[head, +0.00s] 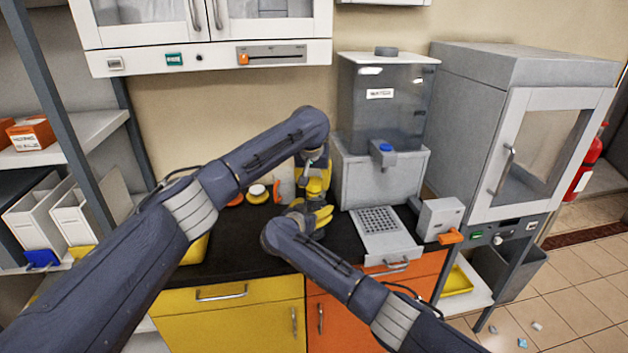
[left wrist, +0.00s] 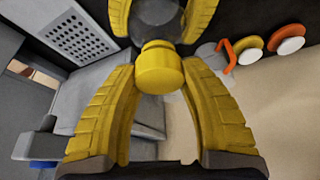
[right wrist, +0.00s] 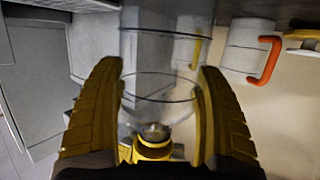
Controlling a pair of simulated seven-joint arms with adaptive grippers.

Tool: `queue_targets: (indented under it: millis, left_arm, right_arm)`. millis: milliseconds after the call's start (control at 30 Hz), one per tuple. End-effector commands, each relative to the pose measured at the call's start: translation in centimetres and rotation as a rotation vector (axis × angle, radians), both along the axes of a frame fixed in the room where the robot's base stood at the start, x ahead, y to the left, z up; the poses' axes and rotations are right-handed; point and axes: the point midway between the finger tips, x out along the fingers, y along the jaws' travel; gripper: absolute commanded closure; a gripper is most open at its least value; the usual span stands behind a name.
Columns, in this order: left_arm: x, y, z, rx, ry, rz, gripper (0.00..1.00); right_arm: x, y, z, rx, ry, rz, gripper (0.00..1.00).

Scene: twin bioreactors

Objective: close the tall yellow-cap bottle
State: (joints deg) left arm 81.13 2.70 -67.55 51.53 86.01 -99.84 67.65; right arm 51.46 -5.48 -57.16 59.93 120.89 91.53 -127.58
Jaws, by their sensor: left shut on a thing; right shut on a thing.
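The bottle (right wrist: 150,85) is clear and see-through, and stands between the yellow fingers of my right gripper (right wrist: 158,85), which is shut on its body. The yellow cap (left wrist: 160,70) sits between the fingertips of my left gripper (left wrist: 160,75), which is shut on it. The cap lines up with the bottle's end, and a yellow part also shows at the neck in the right wrist view (right wrist: 153,149). I cannot tell whether the cap is fully seated. In the head view my left gripper (head: 316,178) is just above my right gripper (head: 321,216), and they largely hide the bottle.
A grey dispenser (head: 385,110) with a perforated tray (head: 382,222) stands close on the right. White-topped round items, one yellow (head: 257,193) and one orange (left wrist: 288,45), are on the left. A large grey cabinet (head: 500,130) is farther right. The black counter (head: 240,250) is bare in front.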

Motion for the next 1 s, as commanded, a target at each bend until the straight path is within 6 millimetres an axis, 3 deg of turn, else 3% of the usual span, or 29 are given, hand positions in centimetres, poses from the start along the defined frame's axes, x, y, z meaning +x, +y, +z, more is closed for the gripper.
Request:
queue_targets:
  millis: [1000]
  left_arm:
    - [0.0,0.0,-1.8,0.0,0.0,0.0,0.71]
  right_arm:
    - [-0.1,0.0,-0.1,0.001,0.003,0.0,0.74]
